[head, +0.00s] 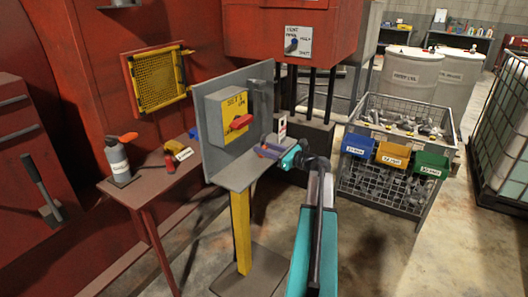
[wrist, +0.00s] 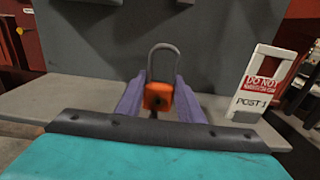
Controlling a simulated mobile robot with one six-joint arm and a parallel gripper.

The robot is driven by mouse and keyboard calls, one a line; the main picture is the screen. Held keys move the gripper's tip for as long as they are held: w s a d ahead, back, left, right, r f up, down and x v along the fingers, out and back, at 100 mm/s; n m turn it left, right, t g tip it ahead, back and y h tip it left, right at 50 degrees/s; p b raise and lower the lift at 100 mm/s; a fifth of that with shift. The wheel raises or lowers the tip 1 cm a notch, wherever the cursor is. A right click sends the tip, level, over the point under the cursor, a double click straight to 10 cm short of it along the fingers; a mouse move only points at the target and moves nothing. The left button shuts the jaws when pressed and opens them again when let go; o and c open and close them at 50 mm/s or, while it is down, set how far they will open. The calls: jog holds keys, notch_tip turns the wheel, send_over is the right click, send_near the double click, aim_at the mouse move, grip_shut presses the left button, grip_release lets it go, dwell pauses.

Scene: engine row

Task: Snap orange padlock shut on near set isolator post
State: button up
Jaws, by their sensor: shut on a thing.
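The orange padlock (wrist: 158,97) is between the purple fingers of my gripper (wrist: 160,100) in the wrist view, grey shackle pointing up. I cannot tell whether the shackle is latched. The gripper is shut on it, above the grey shelf (wrist: 60,93) and in front of the upright grey panel. In the head view my gripper (head: 268,151) is at the shelf's right side, right of the yellow isolator box (head: 228,115) with its red handle (head: 241,122). The padlock is not clearly visible there. The shackle does not visibly go through anything.
A white tag stand (wrist: 258,85) reading "DO NOT" and "POST 1" stands on the shelf, right of the gripper. A red table (head: 150,185) with a spray bottle (head: 117,158) is at left. A wire cage (head: 385,195) with coloured bins stands at right.

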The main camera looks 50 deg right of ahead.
jog(key=shift+r, duration=0.15)
jog(key=shift+r, duration=0.75)
jog(key=shift+r+b, duration=0.45)
jog(key=shift+r, duration=0.35)
jog(key=s+a+r+b, duration=0.1)
jog(key=s+a+b, duration=0.1)
jog(key=s+a, duration=0.7)
jog(key=s, duration=0.4)
jog(key=shift+r, duration=0.3)
jog(key=shift+s, duration=0.15)
